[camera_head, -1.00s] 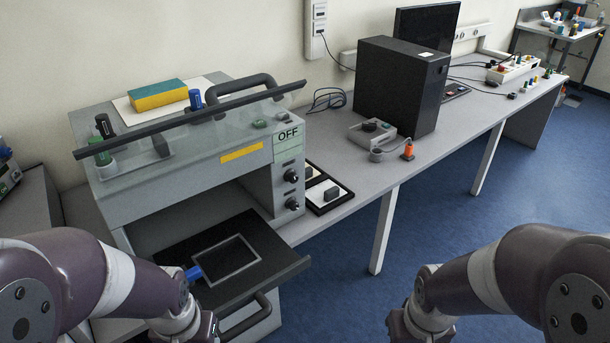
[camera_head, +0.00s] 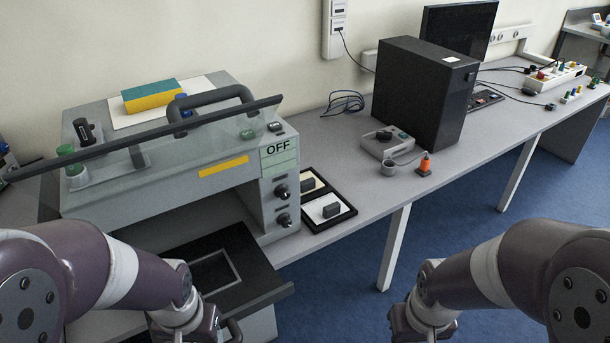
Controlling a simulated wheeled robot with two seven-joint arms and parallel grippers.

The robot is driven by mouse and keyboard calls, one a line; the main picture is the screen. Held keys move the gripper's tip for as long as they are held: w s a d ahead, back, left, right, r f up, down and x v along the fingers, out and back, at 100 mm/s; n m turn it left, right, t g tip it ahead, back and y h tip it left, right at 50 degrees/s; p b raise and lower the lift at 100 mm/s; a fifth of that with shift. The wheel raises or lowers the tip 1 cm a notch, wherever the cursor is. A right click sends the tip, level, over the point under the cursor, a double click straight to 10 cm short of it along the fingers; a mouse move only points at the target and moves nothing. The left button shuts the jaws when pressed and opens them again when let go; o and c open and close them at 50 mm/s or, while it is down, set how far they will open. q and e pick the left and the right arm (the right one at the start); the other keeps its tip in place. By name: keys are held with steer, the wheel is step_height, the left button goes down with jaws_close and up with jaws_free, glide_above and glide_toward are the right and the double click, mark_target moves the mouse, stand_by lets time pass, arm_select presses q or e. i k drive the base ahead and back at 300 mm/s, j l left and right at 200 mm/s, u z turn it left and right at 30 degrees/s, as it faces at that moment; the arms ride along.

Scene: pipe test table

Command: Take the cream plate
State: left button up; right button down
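Two small plates with dark block-shaped handles lie in a black-framed holder on the bench, just right of the grey test machine. The rear one looks cream (camera_head: 308,184), and its handle hides part of it. The front one looks white (camera_head: 318,212). Both plates lie flat, and no gripper is near them. My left arm comes in at the lower left, in front of the machine's drawer. My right arm comes in at the lower right, over the floor. Both arms run out of the bottom of the picture, and neither pair of fingertips shows.
The grey machine (camera_head: 185,185), marked OFF, has a raised clear lid with a long dark bar (camera_head: 215,115). Its black drawer (camera_head: 262,262) sticks out toward me. A grey device (camera_head: 385,143) and a black computer tower (camera_head: 425,95) stand farther right. Blue floor lies before the bench.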

mark_target(310, 182)
steer(key=i+l, duration=0.25)
steer(key=i+l+u, duration=0.15)
steer(key=i+l, duration=0.35)
steer(key=l, duration=0.15)
steer(key=i+l+u, duration=0.15)
steer(key=l, duration=0.2)
steer(key=i+l, duration=0.3)
steer(key=i+l+u, duration=0.15)
steer(key=l, duration=0.25)
steer(key=i+l, duration=0.25)
steer(key=i+l+u, duration=0.15)
steer(key=l, duration=0.35)
